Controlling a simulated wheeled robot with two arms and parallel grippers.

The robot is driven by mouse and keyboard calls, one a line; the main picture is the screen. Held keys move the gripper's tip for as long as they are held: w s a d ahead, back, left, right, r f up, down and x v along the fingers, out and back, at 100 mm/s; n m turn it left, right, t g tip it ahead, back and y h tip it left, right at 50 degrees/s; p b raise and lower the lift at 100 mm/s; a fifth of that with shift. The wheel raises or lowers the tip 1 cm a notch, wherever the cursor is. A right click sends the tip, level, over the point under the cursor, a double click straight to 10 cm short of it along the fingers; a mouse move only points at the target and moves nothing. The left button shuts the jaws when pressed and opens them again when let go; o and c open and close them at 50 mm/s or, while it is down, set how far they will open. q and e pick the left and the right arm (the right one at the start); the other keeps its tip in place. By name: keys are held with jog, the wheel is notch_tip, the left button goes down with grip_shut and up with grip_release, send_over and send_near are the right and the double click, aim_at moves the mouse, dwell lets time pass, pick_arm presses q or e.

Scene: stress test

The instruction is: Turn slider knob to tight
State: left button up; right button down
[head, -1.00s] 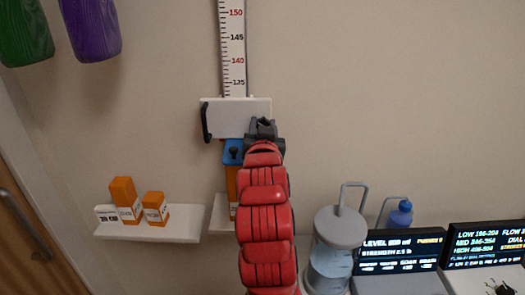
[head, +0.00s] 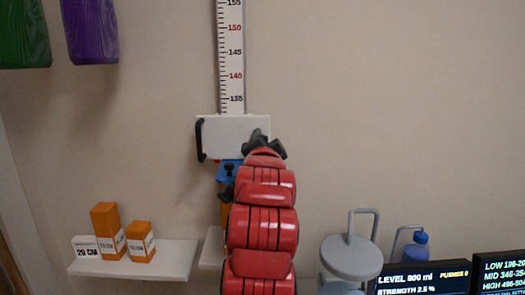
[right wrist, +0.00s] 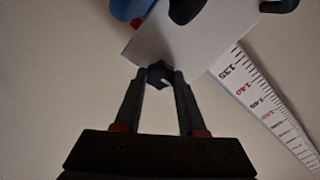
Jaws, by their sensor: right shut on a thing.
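The slider is a white plate (head: 222,130) on a vertical ruler (head: 231,60), with a black handle (head: 201,140) on its left side. Its dark lobed knob (right wrist: 160,74) shows in the right wrist view at the plate's edge, between the fingertips of my right gripper (right wrist: 161,80). The gripper is shut on the knob. In the head view my right gripper (head: 263,141) is at the plate's right part and hides the knob. I cannot read any tight or loose marking. My left gripper is not in view.
A blue-topped orange object (head: 229,170) stands just below the slider, partly behind my red arm. A shelf (head: 135,258) with orange boxes is at lower left. A grey-lidded container (head: 350,258) and display screens are at lower right. Green and purple objects hang at upper left.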

jog(key=shift+m, duration=0.5)
jog(key=shift+c, duration=2.4)
grip_release()
jog(key=s+b, duration=0.1)
jog(key=s, duration=1.6)
jog(key=shift+s+b, duration=0.2)
jog(key=shift+b, duration=0.1)
